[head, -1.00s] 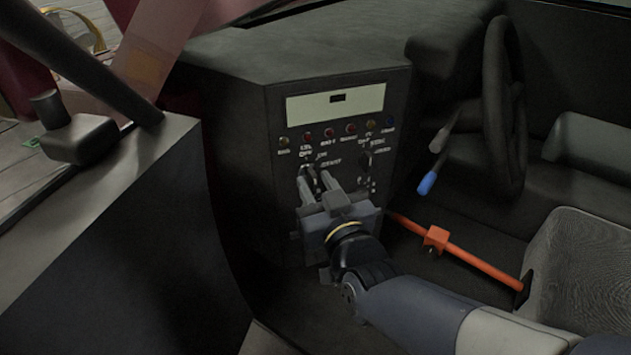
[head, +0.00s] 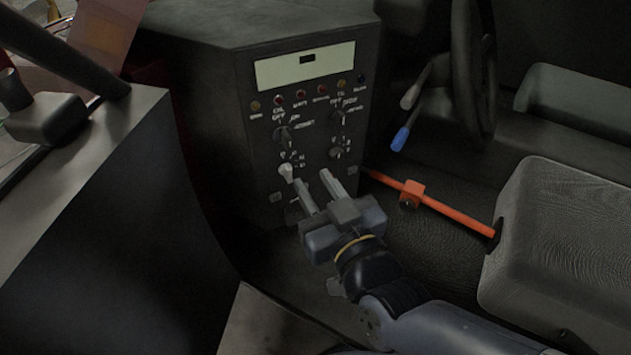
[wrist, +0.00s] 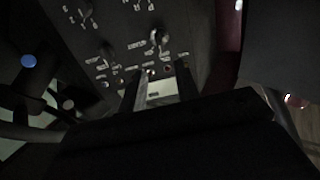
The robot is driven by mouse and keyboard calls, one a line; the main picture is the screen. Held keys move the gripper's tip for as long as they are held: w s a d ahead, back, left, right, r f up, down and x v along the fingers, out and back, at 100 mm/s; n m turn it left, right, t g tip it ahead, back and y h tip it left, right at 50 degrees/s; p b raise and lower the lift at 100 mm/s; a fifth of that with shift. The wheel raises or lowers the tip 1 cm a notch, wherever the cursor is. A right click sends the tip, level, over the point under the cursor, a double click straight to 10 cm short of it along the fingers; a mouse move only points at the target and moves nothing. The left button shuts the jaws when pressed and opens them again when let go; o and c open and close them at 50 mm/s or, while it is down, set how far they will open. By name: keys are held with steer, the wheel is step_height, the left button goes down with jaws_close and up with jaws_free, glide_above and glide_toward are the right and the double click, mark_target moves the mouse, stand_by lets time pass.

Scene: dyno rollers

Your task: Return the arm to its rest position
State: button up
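My gripper (head: 308,180) is in front of the lower part of the black control panel (head: 232,135) in the head view. Its two fingers are spread apart, with a gap between them and nothing visibly held. A white-tipped lever (head: 286,171) on the panel stands close to the left finger; whether they touch I cannot tell. In the wrist view the fingers (wrist: 160,80) point at the dim panel, with a pale rectangle showing between them. My arm runs from the gripper to the lower right in the head view.
An orange bar (head: 455,211) with a block on it runs right of the panel toward a grey seat (head: 560,245). A steering wheel (head: 478,70) and a blue-tipped lever (head: 400,139) are at upper right. A dark slanted body (head: 110,220) fills the left side.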

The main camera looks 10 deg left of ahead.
mark_target(290, 145)
steer(key=b+x, duration=0.1)
steer(key=x, duration=1)
steer(key=shift+b, duration=0.4)
steer(key=shift+d, duration=0.1)
